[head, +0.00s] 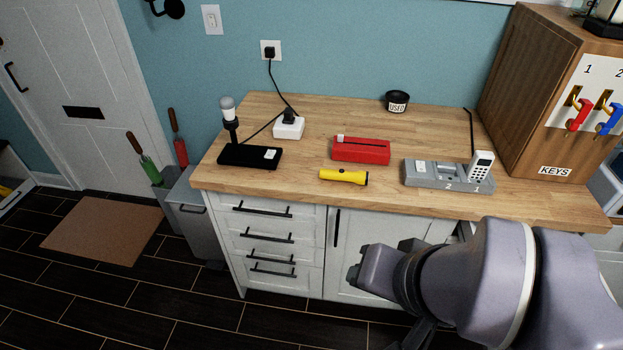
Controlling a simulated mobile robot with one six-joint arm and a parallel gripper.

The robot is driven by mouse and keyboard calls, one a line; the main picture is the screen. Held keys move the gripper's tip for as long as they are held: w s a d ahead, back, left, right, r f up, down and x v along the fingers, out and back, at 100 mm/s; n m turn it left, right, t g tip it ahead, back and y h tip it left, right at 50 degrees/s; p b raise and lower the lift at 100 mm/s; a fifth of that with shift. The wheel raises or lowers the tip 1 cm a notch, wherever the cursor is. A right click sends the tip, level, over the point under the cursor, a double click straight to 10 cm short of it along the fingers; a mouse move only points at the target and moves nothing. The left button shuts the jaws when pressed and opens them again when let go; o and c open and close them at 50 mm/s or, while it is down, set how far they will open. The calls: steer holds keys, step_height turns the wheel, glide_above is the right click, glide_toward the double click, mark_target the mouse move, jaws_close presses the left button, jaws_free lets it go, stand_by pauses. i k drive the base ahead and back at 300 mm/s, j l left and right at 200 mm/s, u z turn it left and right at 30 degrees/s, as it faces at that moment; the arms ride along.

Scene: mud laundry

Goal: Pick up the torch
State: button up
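A yellow torch (343,177) with a black end lies on its side near the front edge of the wooden counter (430,122), its black end to the right. It is in front of a red box-like item (361,150), with a small gap between them. My arm reaches in from the lower right, and its end (366,274) is in front of the cabinet, below and apart from the torch. The fingers cannot be made out clearly, so whether my gripper is open or shut does not show. The torch is fully visible and nothing holds it.
On the counter stand a black-based device with an upright white-topped part (250,155), a white plug block (289,127) with cables, a black tub (397,101), a grey dock (436,173) with a white handset (481,165), and a wooden key cabinet (543,93).

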mark_target(360, 177)
steer(key=i+j+z, duration=0.25)
steer(key=z, duration=0.15)
steer(key=i+j+z, duration=0.5)
steer(key=j+z, duration=0.25)
steer(key=i+j+z, duration=0.15)
steer(key=j+z, duration=0.25)
steer(key=j, duration=0.15)
